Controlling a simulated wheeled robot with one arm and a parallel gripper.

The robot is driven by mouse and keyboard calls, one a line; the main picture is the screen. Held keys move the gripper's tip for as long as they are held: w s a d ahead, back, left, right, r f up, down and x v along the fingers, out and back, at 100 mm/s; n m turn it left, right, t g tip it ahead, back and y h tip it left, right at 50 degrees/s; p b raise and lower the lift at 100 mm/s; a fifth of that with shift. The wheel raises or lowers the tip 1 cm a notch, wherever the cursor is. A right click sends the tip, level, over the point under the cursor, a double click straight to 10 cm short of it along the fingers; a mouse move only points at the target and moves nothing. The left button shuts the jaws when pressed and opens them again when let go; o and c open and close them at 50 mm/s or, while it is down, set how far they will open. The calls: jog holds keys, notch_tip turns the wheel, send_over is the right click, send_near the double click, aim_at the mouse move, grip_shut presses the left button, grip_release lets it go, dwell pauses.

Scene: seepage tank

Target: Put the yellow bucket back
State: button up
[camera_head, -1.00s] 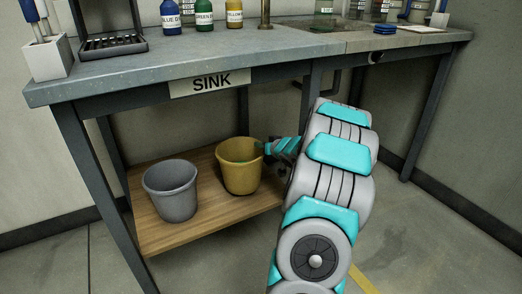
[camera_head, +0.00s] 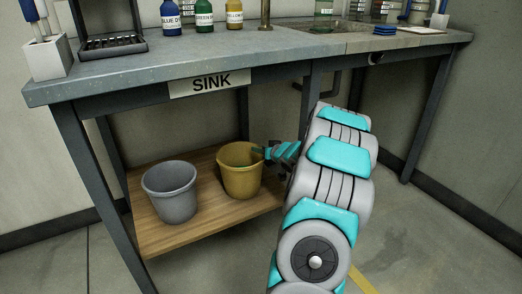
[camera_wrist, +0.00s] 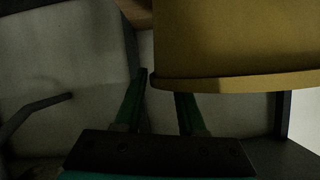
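The yellow bucket (camera_head: 241,180) stands upright on the wooden shelf (camera_head: 222,218) under the sink table, right of the grey bucket (camera_head: 171,200). My gripper (camera_head: 264,152) is at the yellow bucket's right rim, its fingers spread. In the wrist view, the yellow bucket (camera_wrist: 235,45) fills the upper right. My gripper (camera_wrist: 160,95) shows two green fingers apart, with the bucket's edge between them. The left finger is clear of the bucket in the picture; the right fingertip is hidden behind its rim.
The table (camera_head: 120,67) with the SINK label (camera_head: 210,84) hangs over the shelf. Its front-left leg (camera_head: 100,190) stands beside the grey bucket. Several bottles stand on top. Floor right of the shelf is free.

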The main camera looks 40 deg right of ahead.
jog(key=p+v, duration=0.2)
jog(key=v, duration=1)
jog(key=s+a+r+n+g+h, duration=0.1)
jog(key=s+a+g, duration=0.25)
jog(key=a, duration=0.55)
jog(key=s+a+r+g, duration=0.15)
jog(key=a+g, duration=0.35)
jog(key=a, duration=0.5)
jog(key=s+a+n+g+y, duration=0.3)
jog(key=s+a+g, duration=0.3)
jog(key=s+a, duration=1.8)
jog(key=shift+s+n+g+y, duration=0.3)
jog(key=shift+s+n+g, duration=0.1)
jog(key=shift+s, duration=0.55)
jog(key=shift+a+r, duration=0.1)
jog(key=shift+r, duration=0.1)
notch_tip(320, 180, up, 6)
jog(key=p, duration=0.6)
jog(key=shift+r, duration=0.15)
